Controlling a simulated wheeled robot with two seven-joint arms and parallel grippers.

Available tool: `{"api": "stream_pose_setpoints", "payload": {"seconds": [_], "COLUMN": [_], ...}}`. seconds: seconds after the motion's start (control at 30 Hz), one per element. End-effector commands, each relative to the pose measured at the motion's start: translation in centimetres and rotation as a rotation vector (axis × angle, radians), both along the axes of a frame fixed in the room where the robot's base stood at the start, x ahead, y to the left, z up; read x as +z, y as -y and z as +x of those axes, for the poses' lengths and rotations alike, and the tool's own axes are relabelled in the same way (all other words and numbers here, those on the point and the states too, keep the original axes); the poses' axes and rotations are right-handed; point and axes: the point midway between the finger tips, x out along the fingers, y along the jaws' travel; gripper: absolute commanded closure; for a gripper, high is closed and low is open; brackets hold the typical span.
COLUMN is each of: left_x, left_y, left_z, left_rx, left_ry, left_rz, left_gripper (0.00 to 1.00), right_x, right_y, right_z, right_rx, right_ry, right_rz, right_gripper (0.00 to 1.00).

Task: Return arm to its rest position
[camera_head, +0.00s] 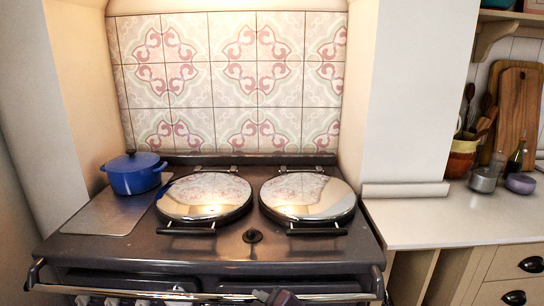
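A small dark shape (276,298) shows at the bottom edge, in front of the range's front rail. It is cut off by the frame, and I cannot tell whether it is part of my arm. The dark range cooker (150,249) fills the middle and lower part of the view. Its two round chrome lids, the left one (205,195) and the right one (308,195), are both down.
A blue lidded pot (134,173) stands at the range's back left, by a flat grey plate (104,215). The metal front rail (200,296) crosses the range's front. The right counter (430,218) is mostly clear, with a metal pot (483,180) and purple bowl (520,184) at its back.

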Motion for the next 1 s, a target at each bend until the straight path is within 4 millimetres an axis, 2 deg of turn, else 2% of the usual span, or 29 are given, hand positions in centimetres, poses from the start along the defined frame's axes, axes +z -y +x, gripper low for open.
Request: {"api": "stream_pose_setpoints", "payload": {"seconds": [0.03, 0.1, 0.2, 0.4, 0.7, 0.87, 1.0], "left_x": [0.0, 0.0, 0.0, 0.0, 0.0, 0.1, 0.1], "left_y": [0.0, 0.0, 0.0, 0.0, 0.0, 0.0, 0.0], "left_z": [0.0, 0.0, 0.1, 0.1, 0.1, 0.1, 0.0], "left_rx": [0.0, 0.0, 0.0, 0.0, 0.0, 0.0, 0.0], "left_ry": [0.001, 0.001, 0.001, 0.001, 0.001, 0.001, 0.0], "left_rz": [0.0, 0.0, 0.0, 0.0, 0.0, 0.0, 0.0], "left_gripper": [1.0, 1.0, 1.0, 1.0, 1.0, 1.0, 1.0], "right_x": [-2.2, -4.9, -8.2, -12.3, -15.5, -19.9, -24.2], "right_y": [2.8, 6.6, 11.3, 17.3, 23.3, 23.0, 22.8], "right_z": [-0.7, -1.8, -4.0, -8.7, -15.5, -14.2, -13.6], "right_rx": [-0.1, -0.238, -0.402, -0.62, -0.854, -0.848, -0.846], "right_ry": [-0.096, -0.22, -0.371, -0.578, -0.799, -0.81, -0.824], "right_rz": [0.022, 0.039, 0.048, 0.043, 0.016, 0.009, 0.0], "right_gripper": [0.54, 0.54, 0.54, 0.54, 0.54, 0.54, 0.54]}}
